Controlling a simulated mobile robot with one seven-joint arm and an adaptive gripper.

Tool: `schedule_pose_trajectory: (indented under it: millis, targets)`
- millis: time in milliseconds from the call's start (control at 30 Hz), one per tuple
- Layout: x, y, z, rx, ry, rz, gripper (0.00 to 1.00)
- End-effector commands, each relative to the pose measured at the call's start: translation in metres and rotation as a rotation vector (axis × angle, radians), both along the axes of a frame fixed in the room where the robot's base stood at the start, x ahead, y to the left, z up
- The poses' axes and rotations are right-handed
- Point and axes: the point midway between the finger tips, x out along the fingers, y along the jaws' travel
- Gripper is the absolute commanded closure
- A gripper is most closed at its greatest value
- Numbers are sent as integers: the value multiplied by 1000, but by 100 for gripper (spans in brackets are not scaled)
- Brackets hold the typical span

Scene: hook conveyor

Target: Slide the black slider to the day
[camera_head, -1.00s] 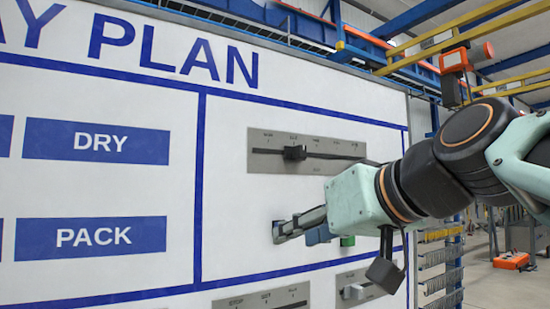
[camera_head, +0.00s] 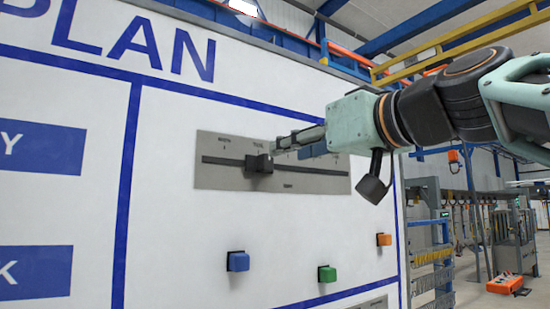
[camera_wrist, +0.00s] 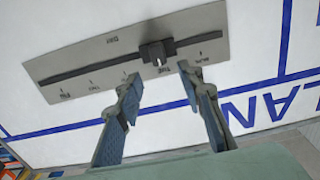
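The black slider knob (camera_head: 259,163) sits on a dark horizontal slot in a grey plate (camera_head: 215,178) on the white board. It stands under the second label from the plate's left end; the small labels are hard to read. In the wrist view the knob (camera_wrist: 157,52) and plate (camera_wrist: 60,68) appear upside down. My gripper (camera_head: 280,147) is just right of the knob in the head view, over the plate. In the wrist view my gripper's fingers (camera_wrist: 158,74) are spread and empty, one to each side of the knob in the picture. Contact cannot be told.
Below the plate, blue (camera_head: 238,261), green (camera_head: 327,274) and orange (camera_head: 384,239) buttons stick out of the board. Another grey plate (camera_head: 372,304) shows at the bottom edge. The board ends at the right; racks and blue beams stand beyond it.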

Motion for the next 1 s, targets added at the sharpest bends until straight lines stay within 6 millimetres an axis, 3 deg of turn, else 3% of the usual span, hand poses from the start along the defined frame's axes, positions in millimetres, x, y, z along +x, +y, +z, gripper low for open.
schedule_pose_trajectory:
  millis: [200, 400, 833, 1000]
  targets:
    - [37, 24, 1, -1, 5, 0, 65]
    - [59, 39, 1, 0, 4, 0, 65]
    - [66, 44, -1, 0, 2, -2, 66]
    - [66, 44, -1, 0, 2, -1, 85]
